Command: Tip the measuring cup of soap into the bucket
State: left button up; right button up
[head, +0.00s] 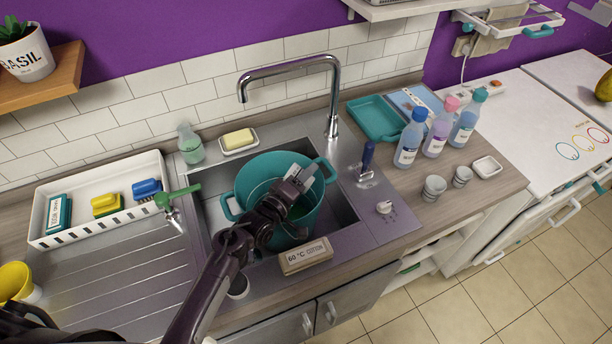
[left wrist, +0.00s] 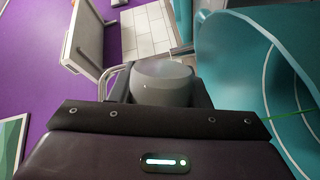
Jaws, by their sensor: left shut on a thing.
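The teal bucket (head: 250,178) stands in the sink basin, with some green showing low inside it. My left gripper (head: 287,193) is over the bucket's opening and is shut on a small grey-white cup (head: 299,178), which looks like the measuring cup. In the left wrist view the rounded cup (left wrist: 163,82) sits between the jaws, beside the teal bucket wall (left wrist: 235,75). The cup looks tilted. Its contents are hidden, and I cannot tell whether soap is running out. My right gripper is not in view.
The chrome tap (head: 333,95) rises behind the bucket. Several bottles (head: 410,140) and two small cups (head: 434,187) stand on the right counter. A white tray (head: 75,238) with sponges lies left. A "60 °C cotton" box (head: 305,257) is at the sink's front edge.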

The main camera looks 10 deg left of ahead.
pick_arm(q)
jog(key=shift+w+a+f+n, duration=0.1)
jog(key=shift+a+n, duration=0.05)
jog(key=shift+n, duration=0.55)
dwell(1.2)
jog(key=shift+p, duration=0.45)
jog(key=shift+a+n, duration=0.1)
jog(key=shift+n, duration=0.2)
jog(key=shift+r, duration=0.2)
dwell(0.3)
jog(key=shift+p, duration=0.3)
